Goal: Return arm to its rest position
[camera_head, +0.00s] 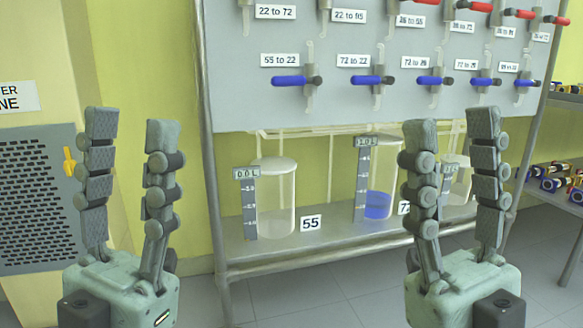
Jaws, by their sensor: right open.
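My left gripper (131,132) is at the left of the head view, upright, with its two fingers apart and nothing between them. My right gripper (451,132) is right of centre, also upright, with its fingers apart and empty. Both grippers are in front of the reactor rack and appear to touch nothing. The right gripper partly covers the shelf and a vessel at the right.
A grey panel (235,105) carries blue valves (290,81) and red valves (481,6) with labels. Below, a glass reactor (276,205) looks empty; another reactor (378,205) holds blue liquid. A vented grey cabinet (35,190) stands left. Shelves with small items (553,180) stand right.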

